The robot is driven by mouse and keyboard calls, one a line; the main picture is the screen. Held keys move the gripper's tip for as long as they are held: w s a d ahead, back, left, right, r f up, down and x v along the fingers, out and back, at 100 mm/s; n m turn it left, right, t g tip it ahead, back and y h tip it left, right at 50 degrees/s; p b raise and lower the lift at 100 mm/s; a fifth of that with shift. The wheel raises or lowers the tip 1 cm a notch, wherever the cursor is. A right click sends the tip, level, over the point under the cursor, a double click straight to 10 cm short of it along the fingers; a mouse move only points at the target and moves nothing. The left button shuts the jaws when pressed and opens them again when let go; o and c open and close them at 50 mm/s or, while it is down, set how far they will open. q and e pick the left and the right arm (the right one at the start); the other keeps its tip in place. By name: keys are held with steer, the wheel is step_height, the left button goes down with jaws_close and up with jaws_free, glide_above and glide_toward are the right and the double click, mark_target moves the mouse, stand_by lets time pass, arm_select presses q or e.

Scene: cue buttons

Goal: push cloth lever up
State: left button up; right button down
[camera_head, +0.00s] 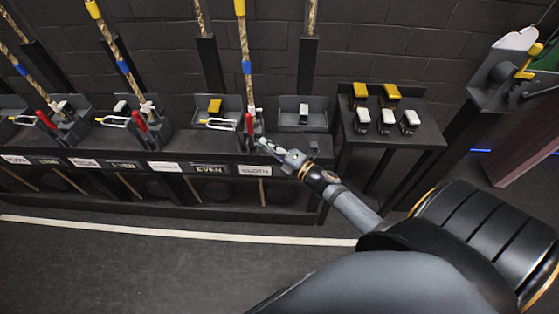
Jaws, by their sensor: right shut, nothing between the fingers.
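The label (254,170) that seems to read CLOTH is on the front of the long dark bench. A red-handled lever (249,124) stands upright above it, beside a rope with yellow and blue bands (246,66). My right gripper (267,146) is shut and empty, reaching in from the right. Its tips are just right of and below the red handle; whether they touch the lever's base I cannot tell. The lower part of the lever is partly hidden by the fingers. My left gripper is not in view.
Similar red levers, ropes and white-handled parts line the bench to the left. A grey box with a white button (303,113) is right of the lever. A side table (385,146) holds yellow and white blocks. The floor in front is clear.

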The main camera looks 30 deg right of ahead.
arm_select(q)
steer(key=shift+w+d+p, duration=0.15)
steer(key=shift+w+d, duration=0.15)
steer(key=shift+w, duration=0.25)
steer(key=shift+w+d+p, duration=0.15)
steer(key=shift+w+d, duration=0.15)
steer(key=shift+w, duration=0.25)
arm_select(e)
steer(key=v, duration=0.5)
steer(key=shift+d, duration=0.25)
